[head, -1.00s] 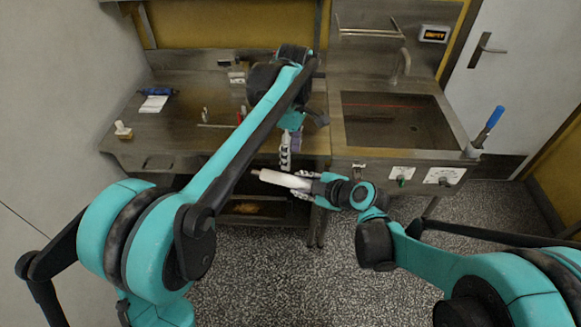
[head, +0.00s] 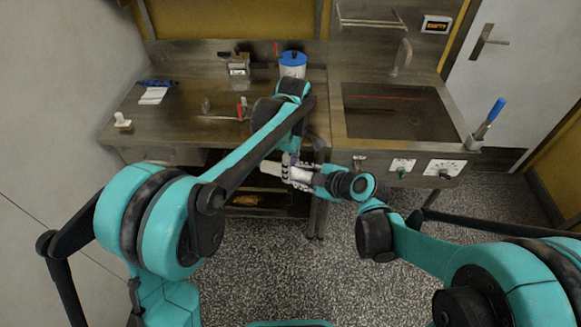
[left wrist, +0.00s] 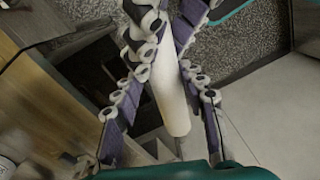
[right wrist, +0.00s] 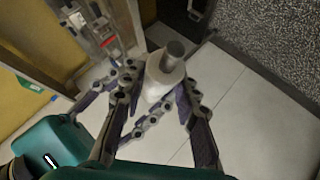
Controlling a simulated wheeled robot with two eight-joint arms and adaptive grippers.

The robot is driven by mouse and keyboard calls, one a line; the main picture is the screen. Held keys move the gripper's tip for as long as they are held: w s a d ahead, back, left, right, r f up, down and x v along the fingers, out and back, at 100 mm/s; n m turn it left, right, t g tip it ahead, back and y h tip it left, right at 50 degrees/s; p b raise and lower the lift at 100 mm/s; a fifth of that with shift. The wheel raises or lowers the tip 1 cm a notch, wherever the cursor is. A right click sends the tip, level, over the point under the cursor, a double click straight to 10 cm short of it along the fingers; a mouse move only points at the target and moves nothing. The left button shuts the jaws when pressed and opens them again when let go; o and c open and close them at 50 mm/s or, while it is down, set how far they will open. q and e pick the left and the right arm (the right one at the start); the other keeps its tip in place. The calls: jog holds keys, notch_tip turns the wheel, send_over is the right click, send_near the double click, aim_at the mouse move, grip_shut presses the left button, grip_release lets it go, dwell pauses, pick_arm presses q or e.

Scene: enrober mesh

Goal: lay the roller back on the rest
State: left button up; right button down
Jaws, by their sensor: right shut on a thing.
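The white roller (head: 270,168) is held level in front of the worktop edge. My right gripper (head: 300,178) is shut on it. My left gripper (head: 290,160) is at the same roller from above. In the left wrist view, its fingers stand apart on both sides of the roller (left wrist: 168,92), open around it; contact is unclear. The right wrist view shows the roller (right wrist: 163,76) end-on between the fingers, with a grey end piece. A bar with red-tipped posts (head: 241,109) lies on the worktop; I cannot tell whether it is the rest.
The steel worktop (head: 160,128) holds a blue-lidded tub (head: 293,66), a small device (head: 238,66), a white-handled tool (head: 122,121) and a cloth (head: 153,96). A sink (head: 395,112) is at right. A dark open shelf (head: 258,200) lies below the worktop.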

pick_arm(q)
grip_shut()
jog(key=o, duration=0.6)
grip_release()
jog(key=shift+o, duration=0.2)
